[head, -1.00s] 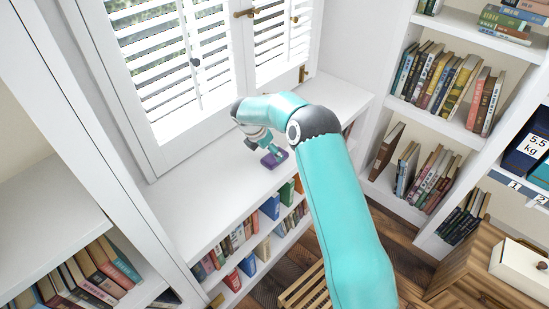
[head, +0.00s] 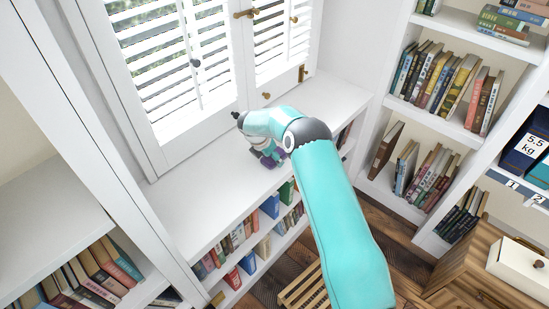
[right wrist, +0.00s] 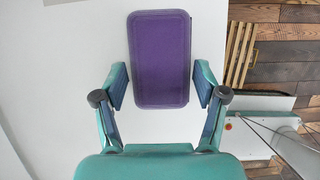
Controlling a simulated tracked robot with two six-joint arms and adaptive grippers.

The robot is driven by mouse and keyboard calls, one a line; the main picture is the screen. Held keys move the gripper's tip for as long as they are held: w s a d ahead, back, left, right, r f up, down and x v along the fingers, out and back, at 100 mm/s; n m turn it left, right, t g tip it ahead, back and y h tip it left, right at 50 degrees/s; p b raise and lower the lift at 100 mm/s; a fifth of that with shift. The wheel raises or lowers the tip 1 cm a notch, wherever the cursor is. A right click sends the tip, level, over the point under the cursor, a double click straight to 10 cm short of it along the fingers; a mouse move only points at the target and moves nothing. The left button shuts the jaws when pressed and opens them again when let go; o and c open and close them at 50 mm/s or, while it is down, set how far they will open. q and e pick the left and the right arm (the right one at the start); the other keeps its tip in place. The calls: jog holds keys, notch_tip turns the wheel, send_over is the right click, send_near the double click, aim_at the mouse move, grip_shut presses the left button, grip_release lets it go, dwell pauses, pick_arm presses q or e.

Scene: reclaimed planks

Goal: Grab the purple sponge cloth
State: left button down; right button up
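The purple sponge cloth (right wrist: 160,58) is a flat rounded rectangle on the white window seat (head: 215,200). In the right wrist view it lies lengthwise between the two fingers of my right gripper (right wrist: 161,84). A finger stands on each side of it, with a narrow gap showing on both sides, so the gripper is open around it. In the head view my right gripper (head: 268,158) is low over the seat and hides most of the cloth. My left gripper is in neither view.
Shuttered windows (head: 160,70) stand behind the seat. Books (head: 245,235) fill shelves under its front edge, and a tall bookcase (head: 400,110) stands to the right. A slatted wooden piece (head: 305,288) is on the floor below. The seat left of the gripper is clear.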

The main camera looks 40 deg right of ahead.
jog(key=c, duration=0.5)
jog(key=shift+o, duration=0.2)
jog(key=shift+r, duration=0.1)
